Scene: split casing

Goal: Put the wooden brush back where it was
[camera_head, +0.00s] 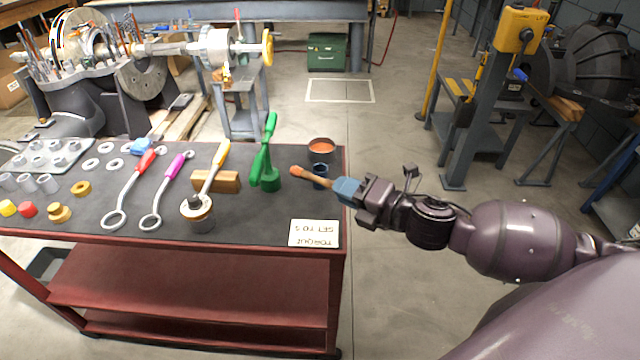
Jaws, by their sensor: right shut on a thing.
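The wooden brush (312,180) shows as a tan handle with a rounded, darker end pointing left. It lies nearly level, tilted slightly, above the right edge of the dark table top. My right gripper (350,192) is shut on its right end; the blue-grey part there hides what is between the fingers. A small dark blue cup (320,169) stands just behind the handle, and the brush passes in front of it. A dark pot with orange contents (321,149) stands behind that cup. My left gripper is not in view.
On the red cart's dark top (255,215) are a green tool on a stand (268,160), a wooden block (228,183), wrenches, rings and a white torque card (314,233). Bare top lies between the green tool and the card. Open floor lies beyond the cart's right edge.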

